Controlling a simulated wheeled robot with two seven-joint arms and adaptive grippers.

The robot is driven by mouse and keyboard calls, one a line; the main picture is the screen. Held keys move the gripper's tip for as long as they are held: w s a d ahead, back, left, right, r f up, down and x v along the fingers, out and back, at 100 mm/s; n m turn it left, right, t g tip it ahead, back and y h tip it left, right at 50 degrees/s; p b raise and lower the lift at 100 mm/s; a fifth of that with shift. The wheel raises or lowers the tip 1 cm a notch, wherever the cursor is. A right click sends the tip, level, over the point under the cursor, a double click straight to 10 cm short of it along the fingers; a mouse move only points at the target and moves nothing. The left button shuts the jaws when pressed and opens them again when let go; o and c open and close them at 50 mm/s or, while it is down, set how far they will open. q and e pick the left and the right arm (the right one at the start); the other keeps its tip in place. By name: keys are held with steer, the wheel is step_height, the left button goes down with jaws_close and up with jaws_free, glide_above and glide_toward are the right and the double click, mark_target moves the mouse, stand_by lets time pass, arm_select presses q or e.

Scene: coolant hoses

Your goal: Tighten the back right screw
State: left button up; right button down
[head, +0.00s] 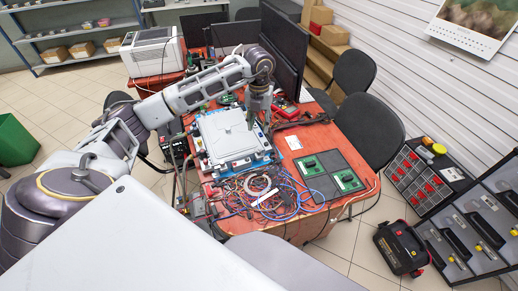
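A white square plate (224,135) on a blue-edged unit lies on the red table (302,135). My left arm comes in from the left and bends down at the wrist. My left gripper (259,118) points down at the back right corner of the plate. The gripper and its shadowed tip cover that corner, so the back right screw cannot be made out. I cannot tell whether the gripper touches the corner, or whether its fingers are open or shut. My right gripper is not in view.
Tangled blue, red and black cables (268,196) lie in front of the unit. A dark mat with green boards (346,179) is at the right. Black monitors (283,45) stand behind the gripper. Chairs (370,130) stand at the table's right side. A toolbox (400,247) is on the floor.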

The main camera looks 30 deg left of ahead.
mark_target(259, 150)
arm_select(q)
steer(key=shift+f, duration=0.1)
steer(key=shift+f+p, duration=0.35)
steer(key=shift+f, duration=6.5)
